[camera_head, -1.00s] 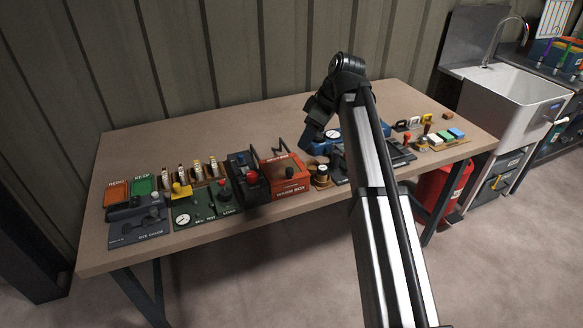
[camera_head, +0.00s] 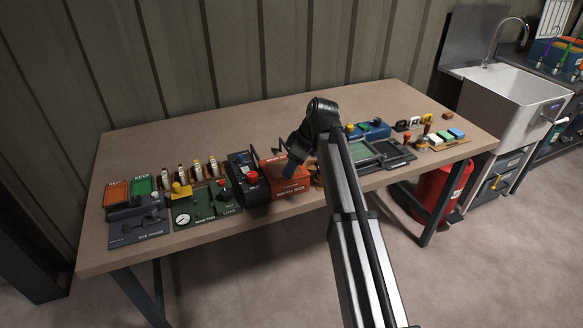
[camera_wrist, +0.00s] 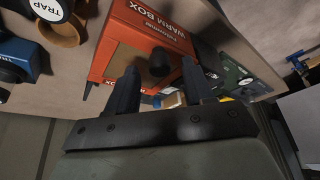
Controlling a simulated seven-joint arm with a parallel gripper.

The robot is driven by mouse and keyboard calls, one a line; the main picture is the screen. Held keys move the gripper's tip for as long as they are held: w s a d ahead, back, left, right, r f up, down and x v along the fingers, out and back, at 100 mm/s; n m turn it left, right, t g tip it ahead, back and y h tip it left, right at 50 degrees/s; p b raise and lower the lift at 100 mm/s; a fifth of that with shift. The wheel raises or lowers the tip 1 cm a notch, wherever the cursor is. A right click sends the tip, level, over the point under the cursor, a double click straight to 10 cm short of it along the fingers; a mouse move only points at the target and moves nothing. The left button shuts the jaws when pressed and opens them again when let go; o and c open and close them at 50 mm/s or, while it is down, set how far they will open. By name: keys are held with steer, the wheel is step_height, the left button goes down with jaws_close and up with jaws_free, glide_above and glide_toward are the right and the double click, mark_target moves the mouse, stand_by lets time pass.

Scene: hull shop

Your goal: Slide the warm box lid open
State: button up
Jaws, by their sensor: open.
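The warm box (camera_head: 290,187) is an orange-red box with white lettering, standing near the front edge of the bench. It also shows upside down at the top of the wrist view (camera_wrist: 160,20). A dark round knob (camera_wrist: 160,64) stands out from the box, beside a brown panel (camera_wrist: 125,62) that may be its lid. My gripper (camera_wrist: 157,88) is open, with its two fingers on either side of the knob in the picture. I cannot tell whether they touch it. In the head view my gripper (camera_head: 291,170) hides part of the box top.
A dark unit with a red button (camera_head: 252,177) stands close at the left of the box. A green gauge panel (camera_head: 200,205) lies further left. A round TRAP cup (camera_wrist: 55,15) is close beside the box. The back of the bench (camera_head: 220,130) is clear.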

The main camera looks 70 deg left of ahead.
steer(key=shift+s+a+f, duration=0.2)
steer(key=shift+f, duration=0.45)
jaws_close()
stand_by(0.4)
